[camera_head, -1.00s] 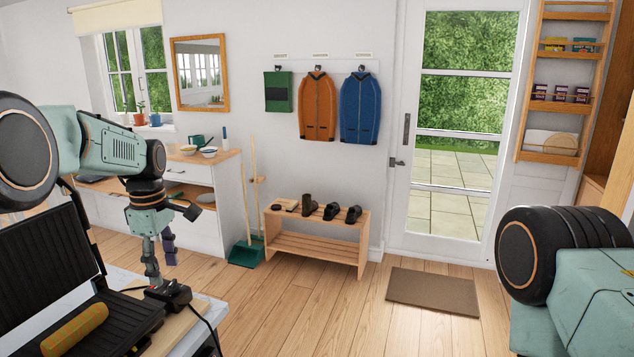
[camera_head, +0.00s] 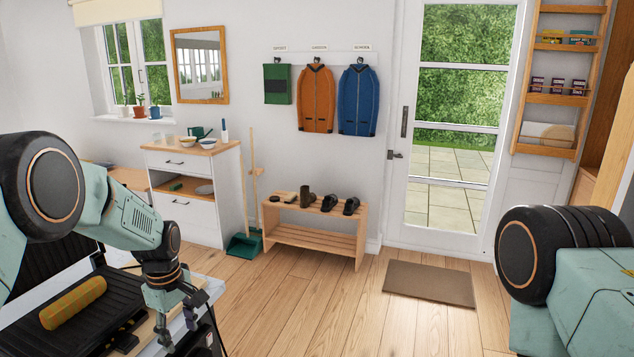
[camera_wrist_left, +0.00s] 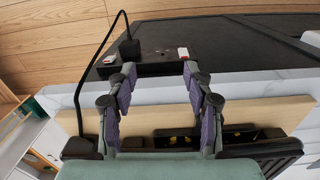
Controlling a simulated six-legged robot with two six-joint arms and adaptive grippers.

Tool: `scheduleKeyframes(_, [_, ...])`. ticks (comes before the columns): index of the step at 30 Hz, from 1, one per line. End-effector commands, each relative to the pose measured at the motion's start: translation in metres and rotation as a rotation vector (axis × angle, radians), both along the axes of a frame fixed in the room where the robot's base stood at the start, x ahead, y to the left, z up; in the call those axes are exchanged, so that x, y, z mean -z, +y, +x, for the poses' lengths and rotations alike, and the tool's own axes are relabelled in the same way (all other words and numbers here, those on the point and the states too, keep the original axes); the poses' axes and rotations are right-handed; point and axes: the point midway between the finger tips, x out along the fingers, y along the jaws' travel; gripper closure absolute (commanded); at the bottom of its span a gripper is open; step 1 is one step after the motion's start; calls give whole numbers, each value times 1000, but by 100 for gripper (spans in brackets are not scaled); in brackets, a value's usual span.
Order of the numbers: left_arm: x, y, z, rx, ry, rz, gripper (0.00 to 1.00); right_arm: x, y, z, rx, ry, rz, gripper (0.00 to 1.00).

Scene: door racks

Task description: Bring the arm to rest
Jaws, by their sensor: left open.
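My left arm comes in from the left in the head view, bent at the elbow. Its gripper (camera_head: 178,322) points down over the right side of the near work surface and is partly hard to make out against the dark things there. In the left wrist view the two purple-padded fingers (camera_wrist_left: 158,72) stand well apart with nothing between them. Behind them lie a black power strip (camera_wrist_left: 160,69) with a plug and cable, and a wooden board (camera_wrist_left: 240,112). My right gripper is out of view.
A shoe bench (camera_head: 315,232), a drawer cabinet (camera_head: 215,215) and a doormat (camera_head: 430,284) stand farther off. The wooden floor between is clear.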

Motion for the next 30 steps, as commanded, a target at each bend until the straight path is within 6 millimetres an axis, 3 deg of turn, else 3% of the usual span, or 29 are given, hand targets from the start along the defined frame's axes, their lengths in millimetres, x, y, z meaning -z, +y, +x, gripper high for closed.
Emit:
scheduleKeyframes(1, [37, -6, -18, 54, 12, -3, 49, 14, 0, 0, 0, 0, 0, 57])
scheduleKeyframes(6, [129, -24, -81, 262, 10, -11, 49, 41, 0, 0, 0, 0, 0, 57])
scheduleKeyframes(12, [217, -42, -177, 518, 4, -18, 49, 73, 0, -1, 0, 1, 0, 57])
scheduleKeyframes(15, [248, -49, -229, 648, 2, -19, 49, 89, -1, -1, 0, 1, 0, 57])
scheduleKeyframes(19, [274, -56, -298, 813, 0, -18, 49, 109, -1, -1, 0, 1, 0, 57])
scheduleKeyframes(24, [284, -60, -370, 1003, -2, -11, 49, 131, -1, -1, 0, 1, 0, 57])
scheduleKeyframes(27, [282, -61, -395, 1079, -6, -5, 49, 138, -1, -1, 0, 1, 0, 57])
scheduleKeyframes(30, [279, -61, -407, 1120, -9, -1, 49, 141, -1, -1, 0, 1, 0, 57])
